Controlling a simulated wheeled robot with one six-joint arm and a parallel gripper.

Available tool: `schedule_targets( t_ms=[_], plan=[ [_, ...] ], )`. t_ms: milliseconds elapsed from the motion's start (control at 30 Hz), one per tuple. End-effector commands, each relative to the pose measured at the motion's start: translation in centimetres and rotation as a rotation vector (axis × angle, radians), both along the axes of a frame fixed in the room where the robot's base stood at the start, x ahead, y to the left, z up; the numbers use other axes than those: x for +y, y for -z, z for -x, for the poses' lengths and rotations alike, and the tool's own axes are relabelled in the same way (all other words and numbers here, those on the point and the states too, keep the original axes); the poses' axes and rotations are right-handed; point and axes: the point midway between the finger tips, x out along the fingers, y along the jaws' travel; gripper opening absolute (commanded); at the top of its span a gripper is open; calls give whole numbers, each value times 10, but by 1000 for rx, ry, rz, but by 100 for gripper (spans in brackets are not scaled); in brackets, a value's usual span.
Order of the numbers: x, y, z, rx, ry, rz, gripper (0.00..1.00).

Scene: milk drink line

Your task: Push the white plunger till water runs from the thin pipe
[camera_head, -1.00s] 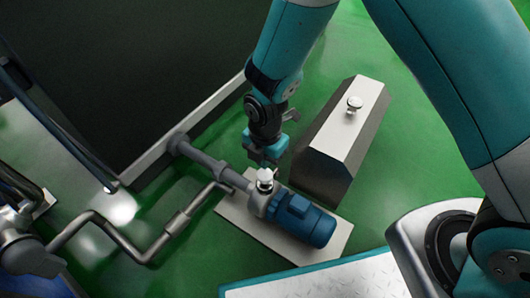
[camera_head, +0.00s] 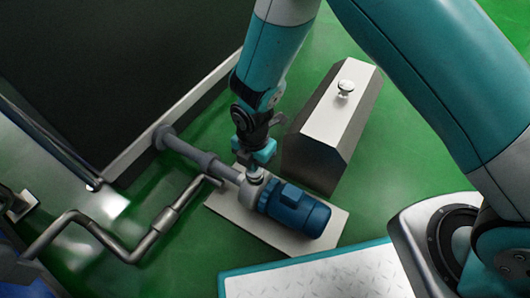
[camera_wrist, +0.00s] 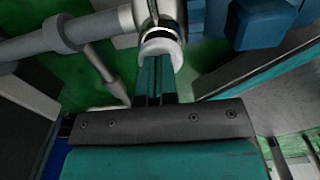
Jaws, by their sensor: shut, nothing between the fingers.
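The white plunger (camera_head: 255,174) sits on top of the pump, where the grey pipe meets the blue motor. My gripper (camera_head: 254,166) points down right over it and hides most of its top. In the wrist view, the fingers are shut side by side, with their tips at the white rim of the plunger (camera_wrist: 160,45). They look to be touching or very close; I cannot tell which. A thinner bent pipe (camera_head: 165,217) runs from the pump toward the lower left. I see no water running from it.
The blue motor (camera_head: 300,212) stands on a pale base plate (camera_head: 325,240). A grey box (camera_head: 330,115) with a metal knob (camera_head: 345,87) stands close to the right of my gripper. A teal-edged metal platform (camera_head: 310,278) is in front.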

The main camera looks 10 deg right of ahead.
Motion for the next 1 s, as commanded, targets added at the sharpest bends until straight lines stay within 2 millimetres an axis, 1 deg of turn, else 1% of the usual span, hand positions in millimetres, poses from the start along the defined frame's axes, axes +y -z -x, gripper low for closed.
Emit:
schedule_targets(
  t_ms=[33, 133, 867, 1000],
  plan=[
    [5, 4, 2, 1, -11, 3, 0],
    [10, 7, 4, 1, -18, 3, 0],
    [11, 10, 5, 4, -21, -3, 0],
    [11, 6, 5, 3, -21, -3, 0]
  ],
)
